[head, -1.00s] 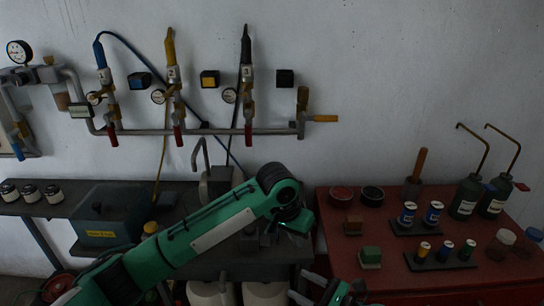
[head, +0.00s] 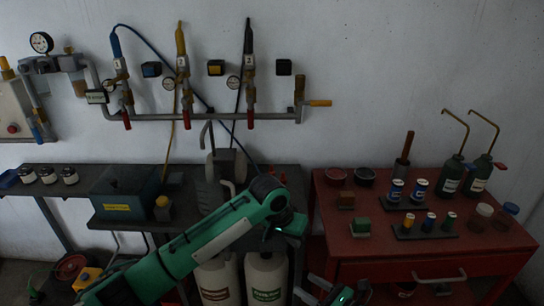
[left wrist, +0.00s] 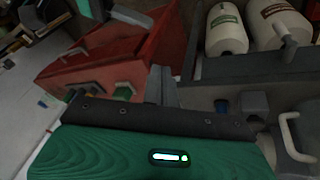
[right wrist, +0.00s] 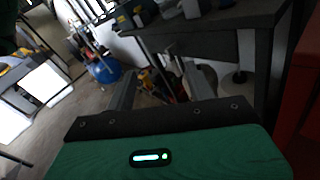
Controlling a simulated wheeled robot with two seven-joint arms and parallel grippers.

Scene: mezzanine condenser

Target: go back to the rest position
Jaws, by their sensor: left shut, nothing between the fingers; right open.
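My left arm reaches across the lower middle of the head view, with my left gripper (head: 292,226) at its end between the grey bench and the red table. In the left wrist view its fingers (left wrist: 166,86) are together, with nothing held. My right gripper (head: 343,294) is at the bottom edge of the head view, lower and mostly cut off. In the right wrist view its two fingers (right wrist: 158,82) stand apart with nothing between them.
A red table (head: 400,268) with bottles, cans and blocks stands at the right. A grey bench (head: 55,186) with a blue-grey box (head: 125,195) is at the left and middle. White canisters (head: 266,272) stand under it. A pipe manifold (head: 215,116) is on the wall.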

